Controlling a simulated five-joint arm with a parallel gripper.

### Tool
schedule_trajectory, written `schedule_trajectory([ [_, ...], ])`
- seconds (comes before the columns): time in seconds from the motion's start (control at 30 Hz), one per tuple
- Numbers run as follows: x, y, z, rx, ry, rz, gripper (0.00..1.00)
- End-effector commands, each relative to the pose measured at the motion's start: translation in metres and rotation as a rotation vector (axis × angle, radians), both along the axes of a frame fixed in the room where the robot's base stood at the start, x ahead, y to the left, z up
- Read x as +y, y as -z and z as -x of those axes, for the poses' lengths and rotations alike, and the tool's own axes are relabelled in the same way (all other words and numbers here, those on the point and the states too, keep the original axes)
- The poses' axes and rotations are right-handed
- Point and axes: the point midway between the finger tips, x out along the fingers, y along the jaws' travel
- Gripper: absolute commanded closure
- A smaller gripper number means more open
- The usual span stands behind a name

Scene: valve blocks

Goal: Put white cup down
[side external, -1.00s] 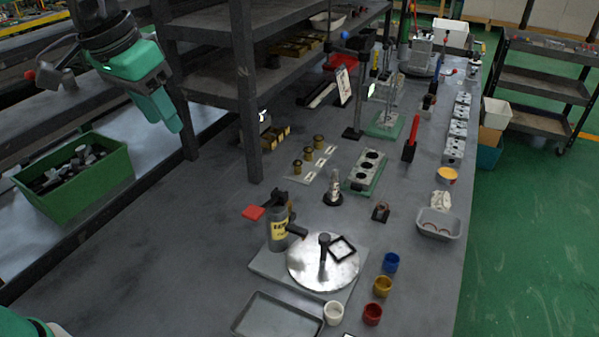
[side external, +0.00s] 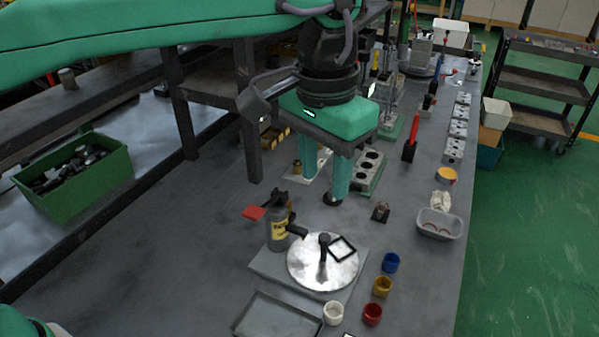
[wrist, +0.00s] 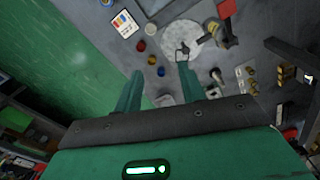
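The white cup (side external: 333,313) stands upright on the grey bench near the front, beside a grey tray and a red cup. It also shows in the wrist view (wrist: 150,31), small, beyond my fingers. My gripper (side external: 323,190) is high over the middle of the bench, with its two green fingers pointing down and spread apart. In the wrist view my gripper (wrist: 160,88) has a wide gap between the fingers, with nothing held. The white cup is well away from my fingers, toward the front of the bench.
Red (side external: 372,314), yellow (side external: 382,287) and blue (side external: 391,262) cups stand in a row near the white one. A round metal plate (side external: 300,268) and hand press (side external: 279,228) are behind it. An empty grey tray (side external: 262,325) lies left. Dark shelving (side external: 247,120) stands behind.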

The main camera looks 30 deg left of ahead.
Motion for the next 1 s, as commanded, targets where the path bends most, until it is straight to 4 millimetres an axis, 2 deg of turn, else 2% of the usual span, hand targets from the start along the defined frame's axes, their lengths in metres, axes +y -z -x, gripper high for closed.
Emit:
schedule_trajectory([
  [0.37, -0.037, 0.017, 0.01, 0.025, 0.03, -0.026, 0.6],
  [0.67, -0.035, 0.045, 0.01, 0.026, 0.028, -0.027, 0.6],
  [0.87, -0.034, 0.077, 0.01, 0.027, 0.028, -0.027, 0.6],
  [1.0, -0.034, 0.117, 0.011, 0.03, 0.028, -0.03, 0.6],
])
